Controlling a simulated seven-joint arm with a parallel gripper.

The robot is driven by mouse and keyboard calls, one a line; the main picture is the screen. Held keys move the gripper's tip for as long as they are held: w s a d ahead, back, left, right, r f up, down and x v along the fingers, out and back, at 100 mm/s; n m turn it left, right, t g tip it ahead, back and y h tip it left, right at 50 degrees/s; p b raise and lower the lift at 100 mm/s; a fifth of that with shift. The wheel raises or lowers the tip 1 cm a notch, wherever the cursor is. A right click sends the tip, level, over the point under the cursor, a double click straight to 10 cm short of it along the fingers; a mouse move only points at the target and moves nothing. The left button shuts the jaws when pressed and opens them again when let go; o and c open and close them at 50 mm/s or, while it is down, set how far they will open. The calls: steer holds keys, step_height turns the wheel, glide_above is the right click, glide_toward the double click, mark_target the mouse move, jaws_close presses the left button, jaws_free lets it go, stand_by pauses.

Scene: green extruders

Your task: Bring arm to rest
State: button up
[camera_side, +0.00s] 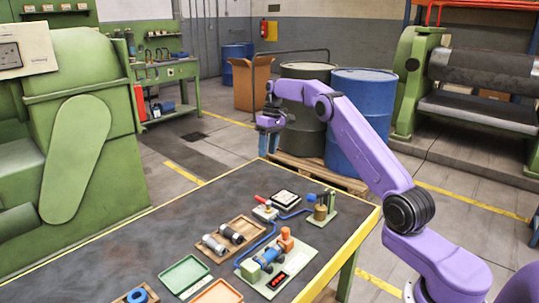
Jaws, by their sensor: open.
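My gripper (271,130) is at the end of my purple arm, high over the far right part of the dark worktable (130,242). It points downward and is open, with nothing visible between its fingers. It is well clear of the things on the table. My arm reaches up from the lower right corner and bends over toward the table's far edge.
On the table are a wooden tray (243,220) with grey and black cylinders, a green tray (183,275), an orange tray (217,293), a device on a pale board (310,254) and a blue ring (137,296). Drums (358,118) stand behind my arm. Green machines flank the table.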

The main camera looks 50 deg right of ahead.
steer(key=s+a+r+n+h, duration=0.1)
steer(key=s+a+r+n, duration=0.2)
steer(key=a, duration=0.7)
steer(key=s+a+r+n, duration=0.15)
steer(key=s+a, duration=0.35)
steer(key=a, duration=0.5)
steer(key=s+a+r+n, duration=0.1)
steer(key=s+a+n, duration=0.1)
steer(key=s+a, duration=0.55)
steer(key=s+d+f+n, duration=0.2)
steer(key=s+n, duration=0.1)
steer(key=s, duration=1.2)
steer(key=s+d+f+n, duration=0.2)
steer(key=s+n, duration=0.1)
steer(key=s, duration=1.2)
steer(key=shift+s+h, duration=0.2)
steer(key=shift+h, duration=0.2)
